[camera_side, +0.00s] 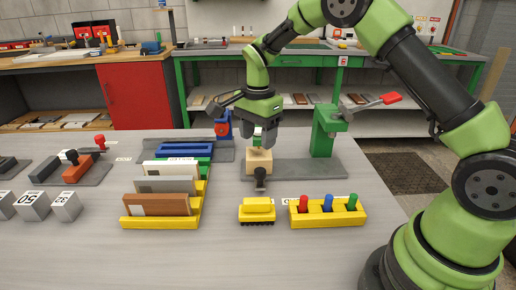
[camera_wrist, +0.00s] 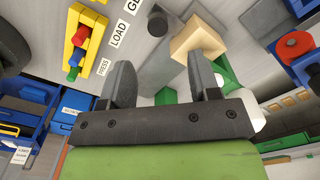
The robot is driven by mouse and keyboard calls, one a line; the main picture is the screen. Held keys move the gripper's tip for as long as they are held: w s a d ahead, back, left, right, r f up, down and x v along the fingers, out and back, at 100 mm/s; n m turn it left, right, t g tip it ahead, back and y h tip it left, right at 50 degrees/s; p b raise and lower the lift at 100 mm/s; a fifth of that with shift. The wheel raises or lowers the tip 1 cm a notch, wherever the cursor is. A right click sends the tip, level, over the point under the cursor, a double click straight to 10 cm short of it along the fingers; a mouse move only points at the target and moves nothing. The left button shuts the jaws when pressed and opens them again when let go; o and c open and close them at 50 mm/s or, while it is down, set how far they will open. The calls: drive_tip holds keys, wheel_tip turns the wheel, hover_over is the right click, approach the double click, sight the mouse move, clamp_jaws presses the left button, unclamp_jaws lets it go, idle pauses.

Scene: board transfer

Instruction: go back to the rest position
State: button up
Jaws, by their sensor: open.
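My gripper (camera_side: 263,138) is at the middle of the bench, pointing down, just above and behind a pale wooden block (camera_side: 259,168). In the wrist view my gripper (camera_wrist: 162,82) shows two dark fingers set wide apart with nothing between them. The wooden block (camera_wrist: 197,38) lies beyond the right finger there; I cannot tell whether they touch. Several boards stand in a yellow rack to the left, with a brown board (camera_side: 158,205) at the front.
A green press (camera_side: 323,135) with a red handle stands close on the right. In front are a yellow tray (camera_side: 340,218) with red, blue and green pegs and a yellow block (camera_side: 257,211).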

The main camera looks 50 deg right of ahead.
drive_tip(key=shift+r, duration=0.2)
drive_tip(key=s+a+r+n+t, duration=0.3)
drive_tip(key=s+r+n, duration=0.4)
drive_tip(key=r, duration=0.6)
drive_tip(key=s+a+r+n+t+y, duration=0.1)
drive_tip(key=s+n+t, duration=0.1)
drive_tip(key=s, duration=0.6)
drive_tip(key=s+a+r+n+t+y, duration=0.1)
drive_tip(key=s+r+n+t, duration=0.1)
drive_tip(key=s+n, duration=0.3)
drive_tip(key=s, duration=0.4)
drive_tip(key=shift+a+r, duration=0.25)
drive_tip(key=shift+a, duration=0.15)
drive_tip(key=shift+s, duration=0.1)
